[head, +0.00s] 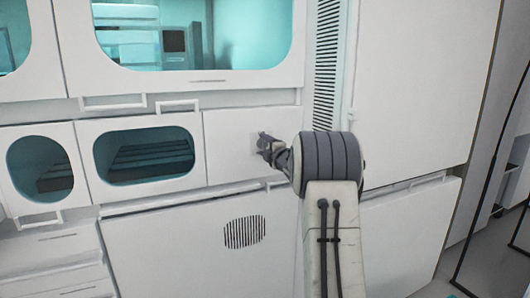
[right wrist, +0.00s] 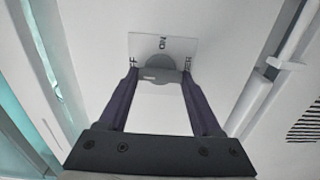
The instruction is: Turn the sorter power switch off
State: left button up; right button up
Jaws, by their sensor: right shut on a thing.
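The sorter power switch (right wrist: 160,72) is a grey rotary knob on a white label plate (right wrist: 178,46) with dark lettering, partly covered, on the white machine's front panel. In the right wrist view my right gripper (right wrist: 158,77) has its two fingers on either side of the knob, shut on it. In the head view my right gripper (head: 264,143) is at the white panel (head: 228,134), and the knob is mostly hidden by it. The knob's exact pointing direction is hard to read. My left gripper is not in view.
A window (head: 150,158) in the machine is left of the panel, with a larger window (head: 195,35) above. A door handle (head: 177,105) juts out above the panel. A slotted vent (head: 326,65) runs up at the right, and a round vent (head: 244,232) is below.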

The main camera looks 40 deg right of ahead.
jog(key=shift+f, duration=0.1)
dwell(0.4)
jog(key=o, duration=1.4)
jog(key=shift+a, duration=0.1)
jog(key=v, duration=1)
jog(key=shift+s, duration=0.25)
